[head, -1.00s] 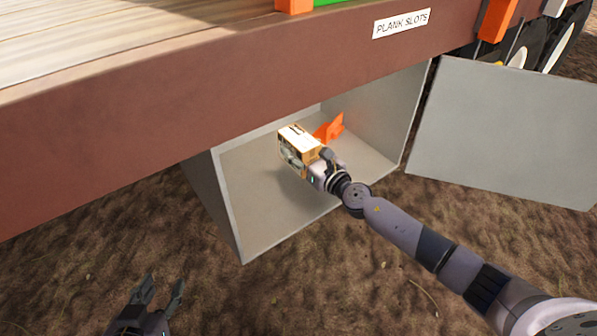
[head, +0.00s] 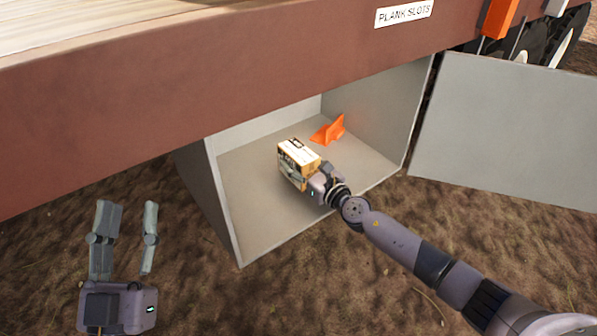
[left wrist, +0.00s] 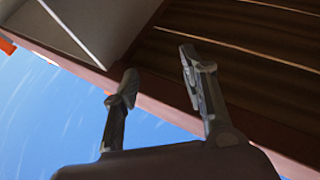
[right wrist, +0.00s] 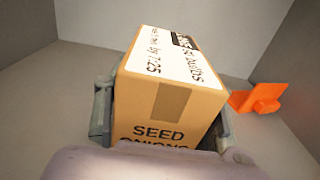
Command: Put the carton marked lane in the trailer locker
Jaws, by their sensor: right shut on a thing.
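The carton (head: 297,160) is brown with a white label on top and sits inside the open trailer locker (head: 250,210), at or just above its floor. In the right wrist view the carton (right wrist: 170,90) reads "SEED ONIONS" on its side; its label is partly readable, with a dark block ending in what looks like "NE". My right gripper (head: 314,178) is shut on the carton, with a finger on each side of it. My left gripper (head: 126,225) is open and empty, outside the locker to the left. Its two fingers also show in the left wrist view (left wrist: 160,85).
An orange bracket-like piece (head: 330,130) stands on the locker floor behind the carton, to the right. The locker door (head: 505,130) hangs open at the right. The brown trailer side (head: 150,135) runs above the opening. Locker floor left of the carton is clear.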

